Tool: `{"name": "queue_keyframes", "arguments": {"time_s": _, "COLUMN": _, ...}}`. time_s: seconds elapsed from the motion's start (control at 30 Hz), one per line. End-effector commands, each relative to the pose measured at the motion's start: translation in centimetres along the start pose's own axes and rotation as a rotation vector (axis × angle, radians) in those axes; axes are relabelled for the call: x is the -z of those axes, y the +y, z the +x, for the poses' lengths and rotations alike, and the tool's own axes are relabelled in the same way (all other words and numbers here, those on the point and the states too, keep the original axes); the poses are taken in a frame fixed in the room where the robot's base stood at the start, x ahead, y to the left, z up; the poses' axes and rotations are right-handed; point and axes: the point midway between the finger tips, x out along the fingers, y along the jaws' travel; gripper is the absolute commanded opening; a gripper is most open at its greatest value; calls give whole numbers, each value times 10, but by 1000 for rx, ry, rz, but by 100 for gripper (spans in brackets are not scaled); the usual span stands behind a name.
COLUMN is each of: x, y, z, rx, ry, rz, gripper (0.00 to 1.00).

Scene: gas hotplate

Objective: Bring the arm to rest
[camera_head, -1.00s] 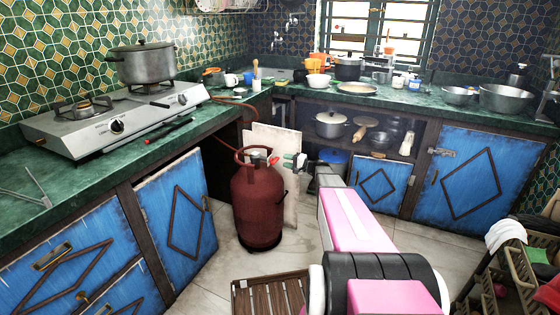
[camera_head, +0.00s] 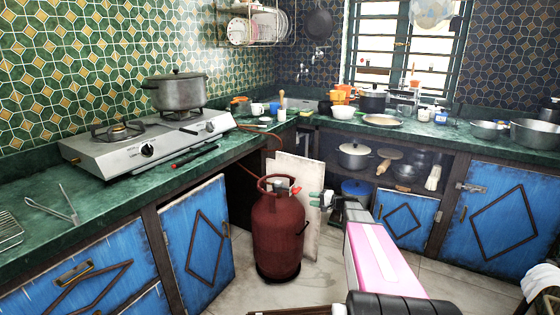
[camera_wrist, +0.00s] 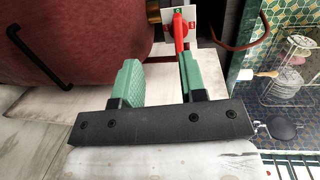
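My gripper (camera_head: 322,199) is just right of the red gas cylinder's valve, in front of the pale board. In the wrist view my gripper (camera_wrist: 160,62) has its two green fingers apart, with nothing held between them. The red gas cylinder (camera_head: 278,235) stands upright on the floor; its side (camera_wrist: 75,40) fills the upper left of the wrist view. Its red valve handle (camera_wrist: 180,32) is beyond the fingertips, in front of a white marked plate. The right finger overlaps the handle's lower end in the picture; I cannot tell whether they touch. My arm reaches in from the lower right.
A two-burner hotplate (camera_head: 150,144) with a lidded pot (camera_head: 178,93) stands on the green counter (camera_head: 110,193). A pale board (camera_head: 300,205) leans behind the cylinder. Blue cabinet doors (camera_head: 197,243) line the left. Open tiled floor (camera_head: 345,280) lies around the cylinder.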

Motion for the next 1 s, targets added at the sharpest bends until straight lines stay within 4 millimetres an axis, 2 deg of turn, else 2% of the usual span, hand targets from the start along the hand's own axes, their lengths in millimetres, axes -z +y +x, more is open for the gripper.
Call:
{"name": "queue_keyframes", "arguments": {"time_s": 0.03, "x": -26, "y": 0, "z": 5, "rx": -58, "ry": -33, "rz": -10, "gripper": 38}}
{"name": "queue_keyframes", "arguments": {"time_s": 0.27, "x": -127, "y": 23, "z": 15, "rx": -405, "ry": -189, "rz": -75, "gripper": 38}}
{"name": "queue_keyframes", "arguments": {"time_s": 0.4, "x": -186, "y": 36, "z": 4, "rx": -643, "ry": -271, "rz": -137, "gripper": 38}}
{"name": "queue_keyframes", "arguments": {"time_s": 0.47, "x": -209, "y": 41, "z": -4, "rx": -746, "ry": -301, "rz": -170, "gripper": 38}}
{"name": "queue_keyframes", "arguments": {"time_s": 0.6, "x": -254, "y": 48, "z": -30, "rx": -984, "ry": -353, "rz": -257, "gripper": 38}}
{"name": "queue_keyframes", "arguments": {"time_s": 0.7, "x": -278, "y": 48, "z": -51, "rx": -1136, "ry": -375, "rz": -323, "gripper": 38}}
{"name": "queue_keyframes", "arguments": {"time_s": 0.8, "x": -293, "y": 46, "z": -69, "rx": -1260, "ry": -384, "rz": -384, "gripper": 38}}
{"name": "queue_keyframes", "arguments": {"time_s": 1.0, "x": -304, "y": 42, "z": -88, "rx": -1388, "ry": -386, "rz": -451, "gripper": 38}}
